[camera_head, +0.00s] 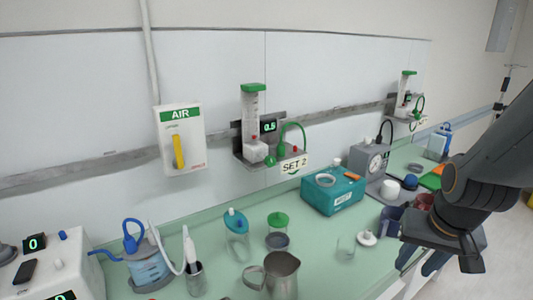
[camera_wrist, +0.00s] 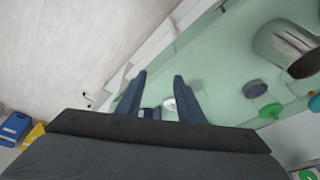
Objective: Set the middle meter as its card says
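A flow meter (camera_head: 252,118) with a clear tube, a green cap and a white base hangs on the wall rail in the head view. Its small display (camera_head: 269,127) reads what looks like 0.5. Its card (camera_head: 294,165) reads SET 2. A green hose loops beside it. A second meter (camera_head: 406,98) with a green cap and a card too small to read hangs further right. My gripper (camera_wrist: 160,100) is open and empty in the wrist view, its two fingers apart. In the head view, my gripper (camera_head: 428,262) is at lower right, well away from the SET 2 meter.
An AIR box (camera_head: 190,143) with a yellow lever is left of the meter. The wall before the meter is clear.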

